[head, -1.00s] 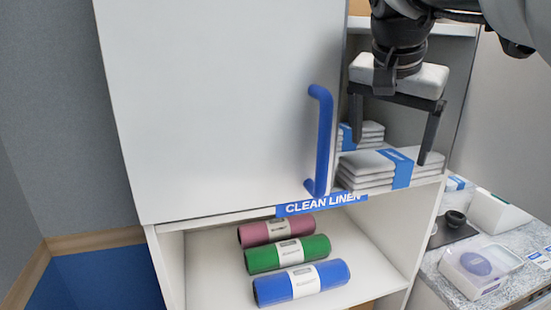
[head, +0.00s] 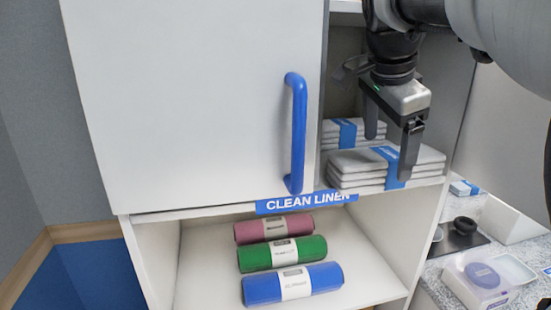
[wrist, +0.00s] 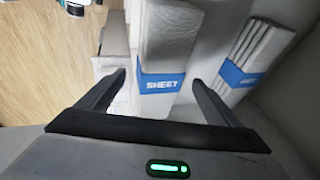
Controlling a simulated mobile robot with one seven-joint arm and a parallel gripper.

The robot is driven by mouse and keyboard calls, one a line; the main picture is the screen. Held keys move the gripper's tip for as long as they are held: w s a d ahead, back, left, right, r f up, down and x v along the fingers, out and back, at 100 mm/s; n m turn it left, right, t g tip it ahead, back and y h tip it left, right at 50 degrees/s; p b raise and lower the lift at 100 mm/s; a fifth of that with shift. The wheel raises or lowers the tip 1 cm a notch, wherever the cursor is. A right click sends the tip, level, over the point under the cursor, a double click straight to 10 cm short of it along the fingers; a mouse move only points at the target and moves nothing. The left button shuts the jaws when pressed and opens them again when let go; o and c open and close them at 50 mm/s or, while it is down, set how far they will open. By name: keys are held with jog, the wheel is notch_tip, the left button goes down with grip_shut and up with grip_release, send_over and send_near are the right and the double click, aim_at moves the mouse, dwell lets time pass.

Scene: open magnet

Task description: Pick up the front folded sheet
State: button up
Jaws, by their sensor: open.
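The front folded sheet (head: 354,163) is a white stack with a blue band, lying on the cabinet's open shelf at right. It also shows in the wrist view (wrist: 170,35), its band reading "SHEET". My gripper (head: 388,156) is open and points down over the banded part. In the wrist view my gripper (wrist: 159,80) has one finger on each side of the sheet, with gaps and nothing gripped. Whether the fingertips reach below its top I cannot tell. A second folded sheet (head: 340,128) lies behind it and shows at right in the wrist view (wrist: 240,60).
A white door (head: 190,100) with a blue handle (head: 297,135) stands left of the shelf opening. The cabinet's side wall (head: 450,105) bounds it at right. Pink, green and blue rolls (head: 292,284) lie below. A counter with small items (head: 480,275) stands at right.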

aim_at(389, 155)
jog(key=x, duration=0.3)
jog(key=shift+d+f, duration=0.25)
jog(key=shift+c, duration=0.2)
jog(key=c, duration=1.3)
jog(key=shift+c, duration=0.2)
jog(key=shift+r, duration=0.25)
